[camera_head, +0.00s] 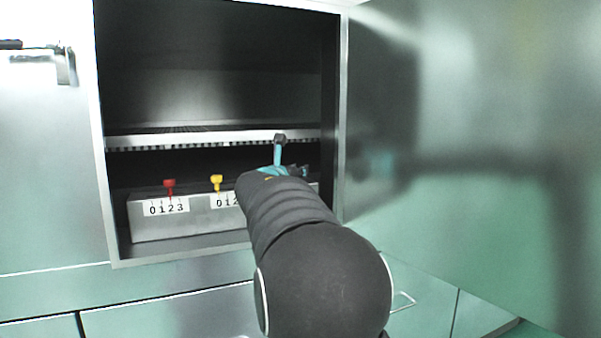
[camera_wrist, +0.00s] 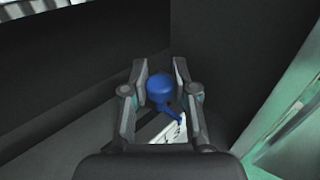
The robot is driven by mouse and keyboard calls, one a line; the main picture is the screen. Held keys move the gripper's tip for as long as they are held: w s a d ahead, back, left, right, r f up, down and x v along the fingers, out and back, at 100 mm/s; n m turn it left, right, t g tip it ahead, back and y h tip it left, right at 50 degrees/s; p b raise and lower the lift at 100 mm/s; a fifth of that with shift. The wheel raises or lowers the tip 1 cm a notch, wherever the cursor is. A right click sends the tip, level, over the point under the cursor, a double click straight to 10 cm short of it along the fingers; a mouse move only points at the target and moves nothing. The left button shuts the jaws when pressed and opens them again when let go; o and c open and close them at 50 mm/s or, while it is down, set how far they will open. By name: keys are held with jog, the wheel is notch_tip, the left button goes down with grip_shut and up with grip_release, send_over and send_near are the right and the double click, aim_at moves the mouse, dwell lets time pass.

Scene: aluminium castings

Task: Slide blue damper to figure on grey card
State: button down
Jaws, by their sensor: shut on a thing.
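In the wrist view the blue damper (camera_wrist: 160,89) shows as a round blue knob on a stem between the two fingers of my gripper (camera_wrist: 160,80). My gripper is shut on the blue damper. A white scale plate (camera_wrist: 172,131) shows below the knob, mostly covered, so its figures cannot be read. In the head view my arm hides the blue damper and its scale. No grey card can be made out in either view.
The grey box (camera_head: 160,225) in the open cabinet also bears a red damper (camera_head: 169,187) and a yellow damper (camera_head: 216,183) over numbered scales. A shelf edge (camera_head: 200,139) runs above. The open cabinet door (camera_head: 470,130) stands close on the right.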

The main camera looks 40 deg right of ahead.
jog(key=shift+s+d+r, duration=0.1)
jog(key=shift+d, duration=0.05)
jog(key=c, duration=0.9)
grip_release()
jog(key=shift+d, duration=0.15)
jog(key=shift+a, duration=0.3)
jog(key=v, duration=1.1)
jog(key=shift+s+a, duration=0.2)
jog(key=shift+a, duration=0.05)
